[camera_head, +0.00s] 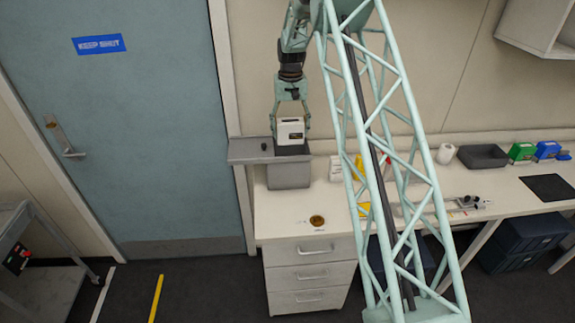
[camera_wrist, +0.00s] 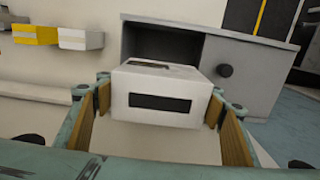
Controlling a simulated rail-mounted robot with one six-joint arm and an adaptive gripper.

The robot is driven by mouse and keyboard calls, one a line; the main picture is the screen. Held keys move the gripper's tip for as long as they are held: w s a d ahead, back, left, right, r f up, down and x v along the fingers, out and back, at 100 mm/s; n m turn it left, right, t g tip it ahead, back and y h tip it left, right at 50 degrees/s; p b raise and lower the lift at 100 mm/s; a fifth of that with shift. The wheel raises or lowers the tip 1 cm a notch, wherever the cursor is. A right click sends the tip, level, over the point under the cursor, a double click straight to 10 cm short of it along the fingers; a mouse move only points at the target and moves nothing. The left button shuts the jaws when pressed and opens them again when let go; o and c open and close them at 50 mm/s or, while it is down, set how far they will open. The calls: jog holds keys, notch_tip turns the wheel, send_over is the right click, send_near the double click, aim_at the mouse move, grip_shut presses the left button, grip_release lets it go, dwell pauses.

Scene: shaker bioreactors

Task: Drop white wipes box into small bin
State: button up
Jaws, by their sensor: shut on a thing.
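The white wipes box (camera_head: 291,131) is held between the fingers of my gripper (camera_head: 292,118). In the wrist view the white box (camera_wrist: 160,98), with a dark slot on its near face, sits between the wooden-coloured pads of my gripper (camera_wrist: 160,105). The small grey bin (camera_head: 289,174) stands on the left end of the counter. In the head view the box appears at the bin's dark opening, overlapping it. In the wrist view the dark opening of the bin (camera_wrist: 252,72) lies just beyond the box. The bin's inside is mostly hidden by the box.
A flat grey ledge with a knob (camera_head: 250,152) extends left of the bin's opening. The white counter (camera_head: 290,222) has a brown round item (camera_head: 317,220) on it. A black tray (camera_head: 482,156) and green (camera_head: 522,151) and blue boxes (camera_head: 547,150) stand farther right. A blue door (camera_head: 110,130) is at left.

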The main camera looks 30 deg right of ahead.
aim_at(290, 121)
jog(key=shift+f+b, duration=0.7)
jog(key=shift+f, duration=1.8)
jog(key=o, duration=0.9)
jog(key=shift+o, duration=0.2)
jog(key=shift+r, duration=0.1)
jog(key=shift+r, duration=5.9)
